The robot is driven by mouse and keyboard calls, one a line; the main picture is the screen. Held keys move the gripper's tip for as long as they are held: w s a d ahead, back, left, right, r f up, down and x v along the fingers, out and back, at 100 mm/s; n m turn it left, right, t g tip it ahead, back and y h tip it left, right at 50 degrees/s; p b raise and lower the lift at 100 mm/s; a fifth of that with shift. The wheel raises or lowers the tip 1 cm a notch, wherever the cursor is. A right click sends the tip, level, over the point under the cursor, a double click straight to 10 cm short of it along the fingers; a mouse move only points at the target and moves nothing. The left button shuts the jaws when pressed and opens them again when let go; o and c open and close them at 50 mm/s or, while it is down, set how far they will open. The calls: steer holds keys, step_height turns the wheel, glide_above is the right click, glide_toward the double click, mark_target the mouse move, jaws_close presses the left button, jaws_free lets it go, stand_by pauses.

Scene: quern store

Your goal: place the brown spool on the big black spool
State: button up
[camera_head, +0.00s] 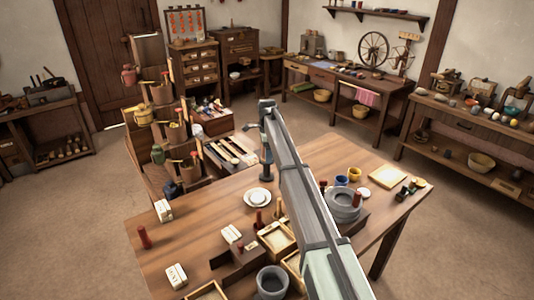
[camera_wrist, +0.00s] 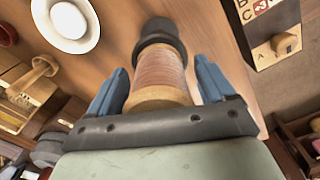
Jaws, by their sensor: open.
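The brown spool (camera_wrist: 160,72), pinkish-brown thread with pale wooden ends, stands between the blue fingers of my gripper (camera_wrist: 160,85) in the wrist view. Small gaps show on both sides of it, so the fingers are open around it. The big black spool (camera_wrist: 160,36) is directly beyond its far end, and the brown spool looks seated on it, in line. In the head view the black spool (camera_head: 266,174) stands upright on the table below my gripper (camera_head: 266,154). I cannot make out the brown spool there.
A white saucer (camera_head: 257,198) stands close by on the table (camera_head: 190,224). A lettered box (camera_wrist: 270,28) is at the right in the wrist view. Wooden trays (camera_head: 277,238), a grey quern (camera_head: 343,203) and red pegs stand nearer the front. The table's left part is fairly clear.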

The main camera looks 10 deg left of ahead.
step_height(320, 180, up, 12)
steer(key=shift+r, duration=0.1)
stand_by(0.5)
